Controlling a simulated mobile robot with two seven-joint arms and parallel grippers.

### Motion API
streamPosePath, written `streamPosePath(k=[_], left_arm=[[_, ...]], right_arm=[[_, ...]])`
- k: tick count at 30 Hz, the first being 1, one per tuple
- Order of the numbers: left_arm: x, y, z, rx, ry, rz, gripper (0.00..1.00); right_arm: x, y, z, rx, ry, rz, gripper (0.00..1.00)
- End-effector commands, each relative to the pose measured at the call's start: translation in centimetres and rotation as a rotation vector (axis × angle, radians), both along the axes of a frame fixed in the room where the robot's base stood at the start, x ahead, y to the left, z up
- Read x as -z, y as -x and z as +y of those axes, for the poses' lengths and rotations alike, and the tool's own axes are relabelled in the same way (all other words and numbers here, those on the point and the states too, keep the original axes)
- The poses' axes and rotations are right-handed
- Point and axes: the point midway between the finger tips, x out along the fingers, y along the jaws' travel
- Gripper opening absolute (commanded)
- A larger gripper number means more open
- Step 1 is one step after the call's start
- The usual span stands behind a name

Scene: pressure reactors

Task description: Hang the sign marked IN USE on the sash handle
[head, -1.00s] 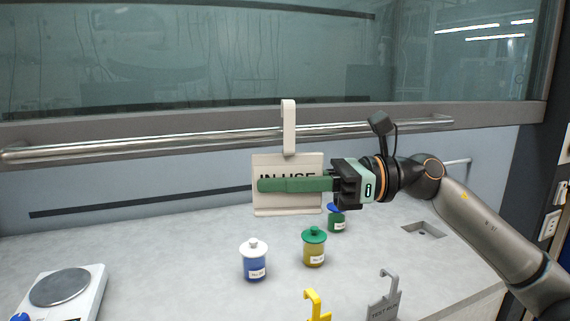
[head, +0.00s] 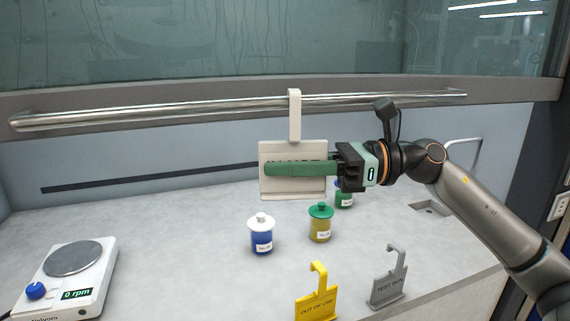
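The white IN USE sign (head: 292,190) is upright in my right gripper (head: 275,169). The gripper's long green fingers lie across the sign's face from the right, shut on it and covering most of the lettering. The sign's tall hook (head: 294,118) rises above the plate. In the picture it crosses the sash handle (head: 180,112), a long metal bar, with its top just above the bar. I cannot tell whether the hook is over the bar or only in front of it. My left gripper is not in view.
Below stand a blue jar with a white lid (head: 261,238), a yellow jar with a green lid (head: 320,226) and a green jar (head: 344,197). A yellow OUT OF USE sign (head: 316,303) and grey TEST RUN sign (head: 388,285) stand in front. A stirrer (head: 85,265) sits left.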

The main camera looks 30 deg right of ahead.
Motion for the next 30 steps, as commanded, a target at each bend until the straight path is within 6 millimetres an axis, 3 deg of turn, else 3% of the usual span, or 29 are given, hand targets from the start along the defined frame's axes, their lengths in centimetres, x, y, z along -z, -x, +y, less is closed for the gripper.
streamPosePath(k=[1, 6, 19, 30], left_arm=[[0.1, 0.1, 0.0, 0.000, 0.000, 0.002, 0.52], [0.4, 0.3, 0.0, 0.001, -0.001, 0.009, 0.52], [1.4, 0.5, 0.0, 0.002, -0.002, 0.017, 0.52], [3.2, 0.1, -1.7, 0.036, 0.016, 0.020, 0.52]], right_arm=[[0.0, 0.0, 0.0, 0.000, 0.000, 0.000, 0.25], [0.0, 0.0, 0.0, 0.000, 0.000, 0.000, 0.44], [0.3, 0.3, -0.7, 0.001, 0.000, 0.001, 0.45], [0.4, 2.9, -5.6, 0.002, -0.003, -0.001, 0.45]])
